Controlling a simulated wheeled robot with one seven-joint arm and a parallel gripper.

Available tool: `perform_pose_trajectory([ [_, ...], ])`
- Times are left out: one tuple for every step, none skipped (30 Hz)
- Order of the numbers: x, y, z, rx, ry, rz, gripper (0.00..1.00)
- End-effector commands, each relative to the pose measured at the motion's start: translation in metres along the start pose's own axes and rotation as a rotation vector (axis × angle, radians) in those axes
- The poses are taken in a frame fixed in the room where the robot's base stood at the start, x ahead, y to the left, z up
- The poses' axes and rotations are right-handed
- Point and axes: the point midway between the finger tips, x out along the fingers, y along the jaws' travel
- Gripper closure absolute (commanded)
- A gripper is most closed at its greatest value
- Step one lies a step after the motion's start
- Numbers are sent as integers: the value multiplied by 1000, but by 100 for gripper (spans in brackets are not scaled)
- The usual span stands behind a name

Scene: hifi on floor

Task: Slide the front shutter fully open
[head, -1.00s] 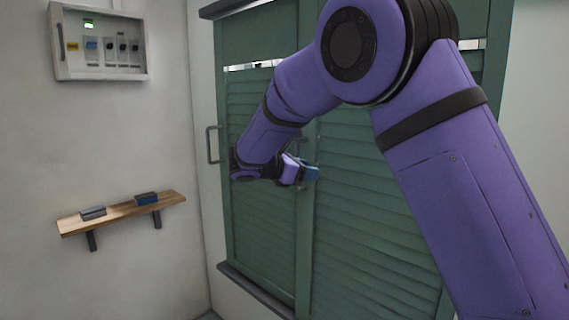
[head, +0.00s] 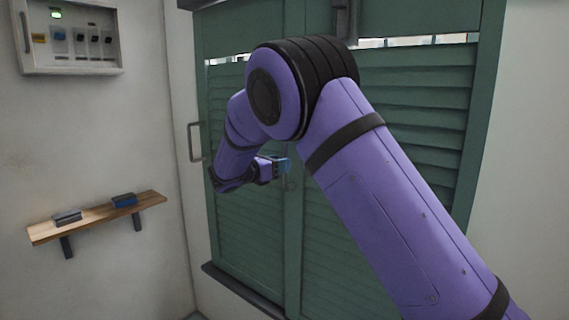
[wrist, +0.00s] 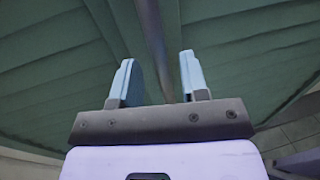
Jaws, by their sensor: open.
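The green louvred shutter has a left panel (head: 250,240) and a right panel (head: 400,230), which meet at a vertical seam near the middle. Both look closed over the opening; I cannot tell which one is the front one. My gripper (head: 284,164) is in front of the seam, its blue fingers pointing right in the head view. In the wrist view my gripper (wrist: 157,75) is open, with a narrow grey upright bar (wrist: 153,45) between or just beyond its fingers. Contact with the bar cannot be told. My arm hides part of the right panel.
A grey pull handle (head: 191,142) is at the left edge of the shutter. A wooden shelf (head: 95,220) with two small blocks and a switch box (head: 72,38) are on the left wall. A dark sill (head: 235,287) runs below the shutter.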

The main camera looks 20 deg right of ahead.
Motion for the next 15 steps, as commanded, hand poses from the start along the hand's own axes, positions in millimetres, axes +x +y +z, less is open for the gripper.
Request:
perform_pose_trajectory([
  [7, 0, 0, 0, 0, -2, 59],
  [10, 0, 0, 0, 0, -2, 59],
  [14, 0, 0, 1, 0, -2, 59],
  [16, 0, 0, 1, 1, -1, 59],
  [18, 0, 0, 1, 1, -1, 59],
  [20, 0, 0, 1, 1, -1, 59],
  [21, 0, 0, 1, 1, -1, 59],
  [22, 0, 0, 1, 1, -1, 59],
  [23, 0, 0, 1, 1, 0, 59],
  [23, 0, 0, 1, 1, 0, 59],
  [24, 0, 0, 1, 1, 0, 59],
  [24, 0, 0, 1, 1, 0, 59],
  [24, 0, 0, 1, 1, 0, 59],
  [24, 0, 0, 1, 1, 0, 59],
  [24, 0, 0, 1, 1, 0, 59],
])
